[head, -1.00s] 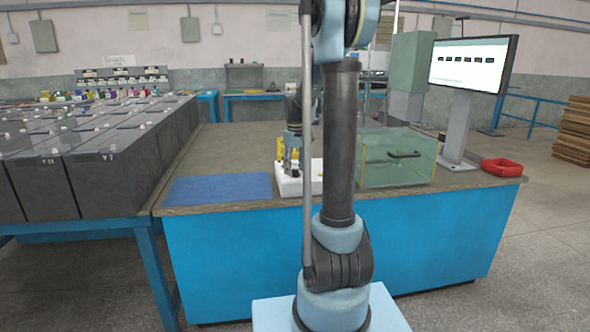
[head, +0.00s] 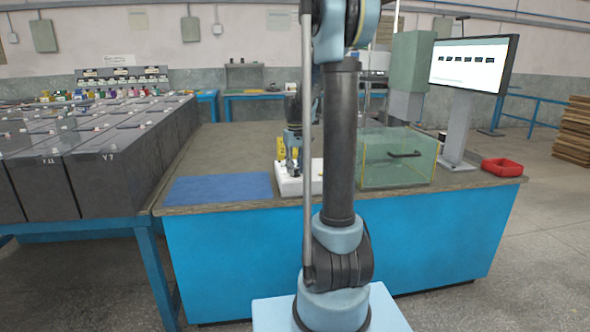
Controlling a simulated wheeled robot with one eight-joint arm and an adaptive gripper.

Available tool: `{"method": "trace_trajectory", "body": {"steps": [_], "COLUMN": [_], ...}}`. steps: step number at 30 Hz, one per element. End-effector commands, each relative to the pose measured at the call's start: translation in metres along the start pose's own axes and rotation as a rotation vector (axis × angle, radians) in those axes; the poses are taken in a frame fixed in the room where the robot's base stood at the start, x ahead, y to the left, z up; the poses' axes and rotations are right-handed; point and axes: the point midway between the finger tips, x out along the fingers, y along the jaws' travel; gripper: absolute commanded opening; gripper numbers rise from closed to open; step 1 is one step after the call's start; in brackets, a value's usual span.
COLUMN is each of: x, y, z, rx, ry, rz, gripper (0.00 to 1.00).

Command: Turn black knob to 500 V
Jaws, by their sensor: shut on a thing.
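My gripper (head: 292,163) is small in the head view, pointing down over the white block or tray (head: 288,187) on the bench. It is shut at a yellow device (head: 281,149), which is partly hidden behind it. My arm covers the right part of the white block. The black knob and its voltage marks are too small or hidden to make out, so I cannot tell the knob's setting.
A blue mat (head: 220,188) lies left of the white block. A clear box (head: 400,165) with a black handle stands to the right. A red tray (head: 502,167) and a monitor (head: 473,62) are farther right. Rows of dark batteries (head: 112,180) stand at left.

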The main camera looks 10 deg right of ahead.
Motion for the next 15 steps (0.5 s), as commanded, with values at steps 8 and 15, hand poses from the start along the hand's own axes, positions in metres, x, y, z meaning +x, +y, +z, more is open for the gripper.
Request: {"method": "trace_trajectory", "body": {"steps": [8,15], "x": [-0.0001,-0.0005], "y": [0.0005,0.0003], "z": [0.0001,0.0000], "rx": [0.000,0.000], "ry": [0.000,0.000], "rz": [0.001,0.000], "gripper": [0.48,0.48]}}
